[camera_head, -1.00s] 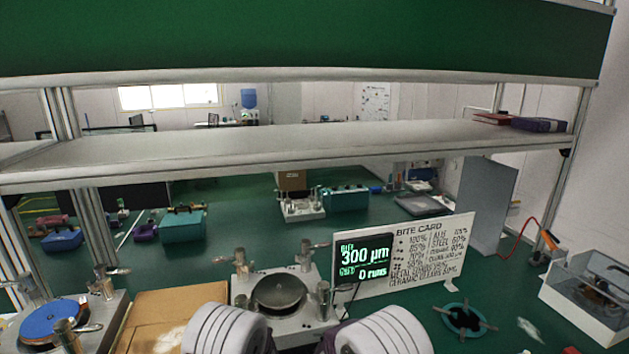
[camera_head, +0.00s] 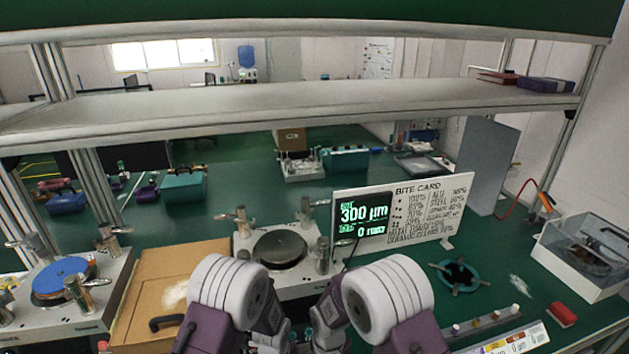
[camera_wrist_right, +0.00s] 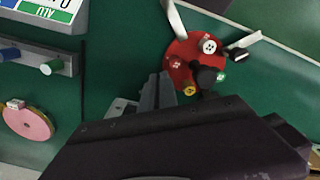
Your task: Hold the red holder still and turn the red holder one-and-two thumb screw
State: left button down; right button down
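The red holder (camera_wrist_right: 183,68), a round red disc, shows in the right wrist view. It carries small white (camera_wrist_right: 209,45), green (camera_wrist_right: 221,77) and yellow (camera_wrist_right: 183,103) screw heads and a black knob (camera_wrist_right: 207,76). Pale bars come close to its upper and right edges; I cannot tell whether they belong to my left gripper. A grey finger of my right gripper (camera_wrist_right: 157,92) is close to the holder's lower left edge; contact is unclear. In the head view both forearms reach down at the bottom centre, and the red holder does not show. Neither grip is clear.
A lapping plate (camera_head: 280,248) on its base stands behind my arms. A cardboard box (camera_head: 190,270) is at left, and the bite card (camera_head: 415,215) behind.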

jog(key=shift+w+r, duration=0.1)
jog(key=shift+d, duration=0.35)
jog(key=r, duration=0.6)
jog(key=shift+s, duration=0.25)
jog(key=shift+s+a+f, duration=0.2)
jog(key=shift+a+f, duration=0.1)
jog(key=shift+f, duration=0.7)
jog(key=shift+s+a+f, duration=0.25)
jog(key=shift+a+f, duration=0.1)
jog(key=shift+f, duration=0.7)
jog(key=shift+s+a+f, duration=0.2)
jog(key=shift+a+f, duration=0.1)
jog(key=shift+f, duration=0.7)
jog(key=shift+w+a, duration=0.1)
jog(key=shift+w, duration=0.15)
